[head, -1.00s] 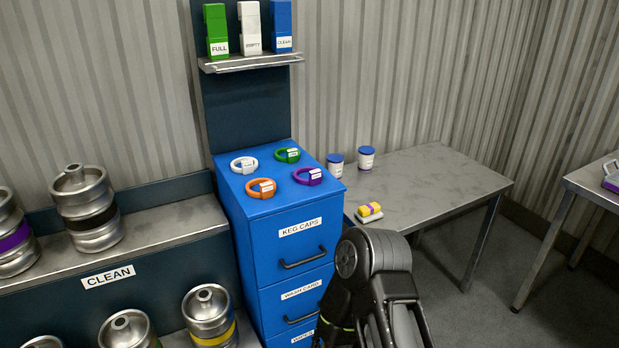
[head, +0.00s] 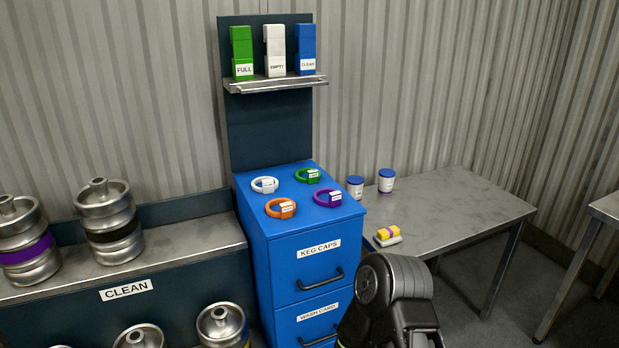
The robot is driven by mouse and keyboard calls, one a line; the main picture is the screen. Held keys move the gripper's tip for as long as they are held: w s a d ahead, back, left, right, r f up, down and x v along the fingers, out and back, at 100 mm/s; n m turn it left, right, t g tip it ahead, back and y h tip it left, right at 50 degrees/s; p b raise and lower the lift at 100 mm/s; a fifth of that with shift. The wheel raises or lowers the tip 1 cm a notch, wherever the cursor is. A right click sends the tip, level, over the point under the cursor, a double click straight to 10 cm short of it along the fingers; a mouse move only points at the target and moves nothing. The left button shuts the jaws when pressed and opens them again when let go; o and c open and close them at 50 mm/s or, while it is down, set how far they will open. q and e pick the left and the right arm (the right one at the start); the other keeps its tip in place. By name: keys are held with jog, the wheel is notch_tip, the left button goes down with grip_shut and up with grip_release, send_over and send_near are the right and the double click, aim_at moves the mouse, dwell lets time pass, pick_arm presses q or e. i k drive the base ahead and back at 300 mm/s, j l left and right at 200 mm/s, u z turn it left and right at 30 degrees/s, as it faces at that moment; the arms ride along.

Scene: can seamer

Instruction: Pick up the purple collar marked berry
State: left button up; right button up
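The purple collar (head: 322,199) lies on top of the blue drawer cabinet (head: 254,229), at its right front. It is a ring with a small white label, too small to read. An orange collar (head: 274,209) lies to its left, a green collar (head: 302,175) behind it and a white collar (head: 260,187) at the back left. A dark arm of mine rises in front of the cabinet at the lower middle right. Its gripper is out of the picture. My other gripper does not show either.
A metal table (head: 460,197) with two lidded tubs and a yellow item stands right of the cabinet. Metal kegs (head: 109,222) stand on the shelf (head: 190,243) at left. A wall rack (head: 275,84) with green, white and blue holders hangs above the cabinet. Another table edge shows far right.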

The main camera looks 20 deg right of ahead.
aim_at(335, 199)
jog(key=i+l+z, duration=0.1)
jog(key=l, duration=0.3)
jog(key=i+l, duration=0.1)
jog(key=l, duration=0.25)
jog(key=i+l+z, duration=0.15)
jog(key=l, duration=0.25)
jog(key=i+l+z, duration=0.1)
jog(key=l, duration=0.25)
jog(key=i+l+z, duration=0.1)
jog(key=l, duration=0.25)
jog(key=i+l, duration=0.2)
jog(key=l, duration=0.15)
jog(key=z, duration=0.05)
